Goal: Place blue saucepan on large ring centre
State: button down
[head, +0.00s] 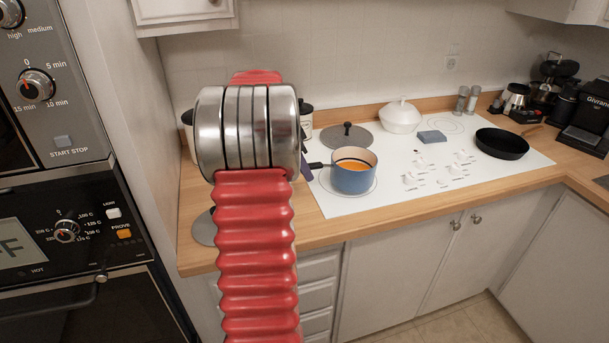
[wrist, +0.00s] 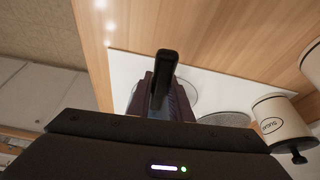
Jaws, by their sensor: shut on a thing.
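The blue saucepan (head: 353,176), with orange contents, is upright over the front-left ring (head: 372,187) of the white hob. Part of the ring's outline shows around its base. I cannot tell whether the base touches the hob. Its dark handle (head: 316,165) points left towards my gripper (head: 305,170), which is mostly hidden behind my red arm. In the wrist view my gripper (wrist: 163,88) has purplish fingers shut on the black handle (wrist: 167,62).
A grey disc with a black knob (head: 346,136) lies behind the saucepan. A white lidded pot (head: 400,116), a blue block (head: 432,136) and a black frying pan (head: 501,144) stand farther right. Canisters, one seen in the wrist view (wrist: 280,118), stand left of the hob.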

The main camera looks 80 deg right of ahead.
jog(key=shift+f, duration=1.05)
jog(key=c, duration=1.6)
grip_release()
jog(key=v, duration=1.2)
jog(key=shift+s, duration=0.1)
